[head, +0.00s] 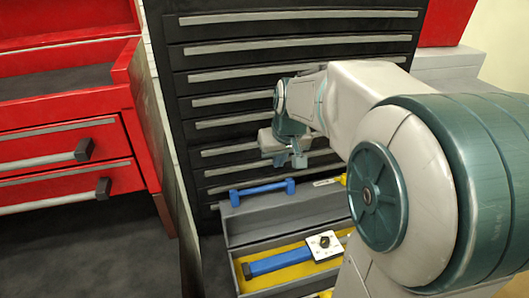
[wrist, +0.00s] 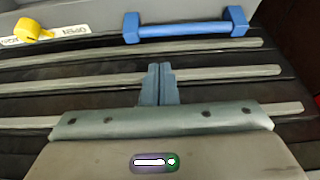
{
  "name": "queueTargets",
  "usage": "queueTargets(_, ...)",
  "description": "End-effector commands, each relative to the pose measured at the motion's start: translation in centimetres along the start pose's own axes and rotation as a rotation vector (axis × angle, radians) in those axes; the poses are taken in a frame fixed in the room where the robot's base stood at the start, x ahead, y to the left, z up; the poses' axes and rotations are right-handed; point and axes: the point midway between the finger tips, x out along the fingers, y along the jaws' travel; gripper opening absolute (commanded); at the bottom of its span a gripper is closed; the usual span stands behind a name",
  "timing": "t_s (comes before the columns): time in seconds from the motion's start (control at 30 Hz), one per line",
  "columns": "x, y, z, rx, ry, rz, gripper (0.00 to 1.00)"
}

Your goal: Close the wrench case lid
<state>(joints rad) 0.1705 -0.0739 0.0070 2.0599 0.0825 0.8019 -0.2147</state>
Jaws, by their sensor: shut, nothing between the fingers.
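The wrench case (head: 238,270) is open, with a yellow inside and a blue-handled wrench (head: 275,262) lying in it. Its grey lid (head: 280,218) stands raised at the back, before the black drawers. A blue handle (head: 262,189) is on the lid's upper edge; it also shows at the top of the wrist view (wrist: 187,28). My gripper (head: 299,162) is above and behind the lid's edge, close to the drawer fronts. In the wrist view its fingers (wrist: 158,84) are shut and empty, apart from the handle. My arm hides the case's right part.
A black drawer cabinet (head: 290,20) with long grey pulls stands right behind my gripper. A red drawer unit (head: 70,150) stands at left with its top drawer open. A yellow part (wrist: 30,29) and a label (wrist: 75,32) are on the lid side.

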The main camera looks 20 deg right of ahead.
Motion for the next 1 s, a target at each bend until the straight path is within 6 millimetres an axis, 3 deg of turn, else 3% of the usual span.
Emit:
queueTargets(0.2, 4.2, 0.5, 0.2, 0.009, -0.007, 0.003, 0.0)
queueTargets(0.4, 7.0, 0.3, 0.2, 0.005, -0.005, 0.002, 0.0)
queueTargets(0.6, 8.3, 0.2, 0.1, 0.004, -0.003, 0.001, 0.0)
queueTargets(0.9, 8.4, 0.2, 0.1, 0.004, -0.002, 0.001, 0.0)
queueTargets(0.93, 8.4, -0.9, 0.1, 0.0, -0.002, 0.0, 0.0)
queueTargets(1.0, 8.4, -0.2, 0.2, 0.005, 0.0, 0.001, 0.0)
